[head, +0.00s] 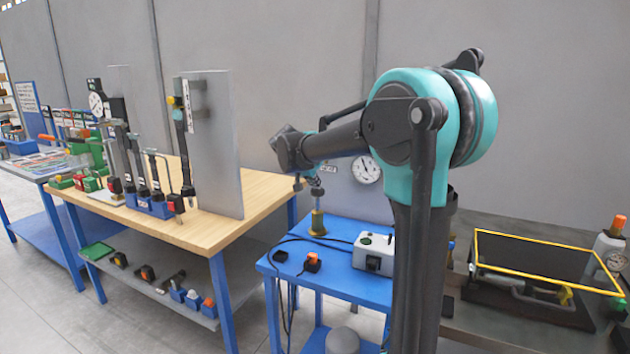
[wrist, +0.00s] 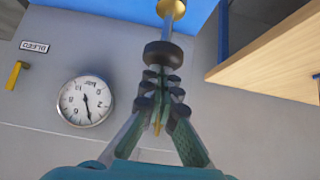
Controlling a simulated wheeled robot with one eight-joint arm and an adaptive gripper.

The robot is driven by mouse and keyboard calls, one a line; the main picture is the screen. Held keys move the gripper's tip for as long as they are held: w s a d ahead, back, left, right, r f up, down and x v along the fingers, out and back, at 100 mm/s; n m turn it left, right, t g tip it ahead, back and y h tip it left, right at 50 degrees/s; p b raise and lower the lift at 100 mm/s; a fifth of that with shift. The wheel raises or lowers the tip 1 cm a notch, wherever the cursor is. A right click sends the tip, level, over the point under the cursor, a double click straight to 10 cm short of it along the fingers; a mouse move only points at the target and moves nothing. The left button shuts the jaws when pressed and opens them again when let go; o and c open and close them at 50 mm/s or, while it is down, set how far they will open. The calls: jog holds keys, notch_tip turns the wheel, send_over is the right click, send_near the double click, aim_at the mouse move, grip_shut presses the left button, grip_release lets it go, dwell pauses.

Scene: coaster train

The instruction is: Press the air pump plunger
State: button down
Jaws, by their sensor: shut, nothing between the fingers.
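The air pump stands upright on a small blue table, with a yellow-brass body (head: 318,222) in the head view. In the wrist view, which appears upside down, its plunger shows as a dark round knob (wrist: 164,54) on a silver rod (wrist: 168,25), with a brass collar (wrist: 172,7) beyond. A length of rod shows between knob and collar. My gripper (wrist: 161,76) is shut and empty, its fingertips at the knob's top; I cannot tell whether they touch. In the head view my gripper (head: 314,176) is small, directly above the pump.
A grey box (head: 374,252) and black cables share the blue table (head: 337,277). A wall gauge (head: 366,170) is behind; it also shows in the wrist view (wrist: 85,101). A wooden workbench (head: 215,222) with tools stands left. A yellow-rimmed dark case (head: 545,249) lies right.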

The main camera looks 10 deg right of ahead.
jog(key=shift+s+f, duration=0.1)
jog(key=shift+f, duration=2.7)
jog(key=shift+r, duration=0.1)
